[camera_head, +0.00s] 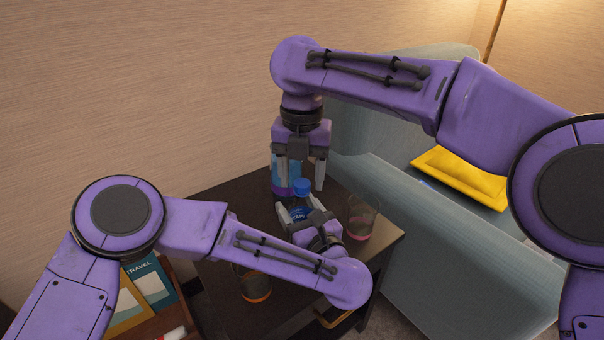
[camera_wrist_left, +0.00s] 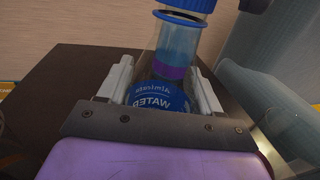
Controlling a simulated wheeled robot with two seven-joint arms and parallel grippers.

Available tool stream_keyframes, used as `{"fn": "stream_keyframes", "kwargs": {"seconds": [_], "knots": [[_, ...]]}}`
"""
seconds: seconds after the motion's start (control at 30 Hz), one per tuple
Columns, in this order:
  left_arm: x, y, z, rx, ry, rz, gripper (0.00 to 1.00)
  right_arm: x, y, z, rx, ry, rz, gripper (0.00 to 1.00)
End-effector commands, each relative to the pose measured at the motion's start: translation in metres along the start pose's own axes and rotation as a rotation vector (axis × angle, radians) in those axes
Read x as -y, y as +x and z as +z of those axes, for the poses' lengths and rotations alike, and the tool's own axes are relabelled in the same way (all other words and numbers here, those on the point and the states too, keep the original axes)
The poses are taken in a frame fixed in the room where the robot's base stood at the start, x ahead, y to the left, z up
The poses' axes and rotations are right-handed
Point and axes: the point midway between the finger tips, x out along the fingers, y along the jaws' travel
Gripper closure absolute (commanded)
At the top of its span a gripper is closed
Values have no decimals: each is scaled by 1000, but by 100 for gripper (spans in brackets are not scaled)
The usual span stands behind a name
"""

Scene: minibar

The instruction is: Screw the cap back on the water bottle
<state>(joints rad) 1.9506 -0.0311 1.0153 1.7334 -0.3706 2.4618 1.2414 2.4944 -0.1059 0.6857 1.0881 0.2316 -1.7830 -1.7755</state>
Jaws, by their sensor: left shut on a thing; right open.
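The water bottle (camera_head: 300,212) stands upright on the dark table, with a blue "WATER" label (camera_wrist_left: 158,103). My left gripper (camera_head: 302,218) is shut on its body; its fingers flank the label in the left wrist view (camera_wrist_left: 160,85). The blue cap (camera_head: 302,186) is at the top of the bottle, and shows at the upper edge of the left wrist view (camera_wrist_left: 190,4). I cannot tell whether it is screwed tight. My right gripper (camera_head: 301,178) points down from above, open, its fingers on either side of and above the cap.
A blue and purple container (camera_head: 280,180) stands just behind the bottle. A glass (camera_head: 361,216) is to the right and another glass (camera_head: 255,282) at the front of the table (camera_head: 225,215). A grey-blue sofa (camera_head: 440,250) is on the right, with a yellow cushion (camera_head: 458,178).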

Motion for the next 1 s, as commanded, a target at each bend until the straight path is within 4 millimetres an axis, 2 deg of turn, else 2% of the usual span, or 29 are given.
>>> {"fn": "stream_keyframes", "kwargs": {"seconds": [0.33, 0.5, 0.53, 0.87, 0.97, 1.0], "knots": [[0, 0, 0, 0, 1, 0, 100, 0, 5, 0, 1, 1, 0, 42], [0, 0, 0, -1, 1, 0, 100, 0, 5, 0, 1, 1, 0, 97], [0, 0, 0, -1, 1, 0, 100, 0, 5, 0, 1, 1, 0, 100], [0, 0, 0, -1, 1, 1, 100, 0, 5, 0, 1, 29, -1, 100], [0, 0, 0, -1, 1, 1, 100, 0, 5, 0, 2, 192, -2, 100], [0, 0, 0, -1, 1, 1, 100, 0, 4, 0, 3, 304, -2, 100]]}}
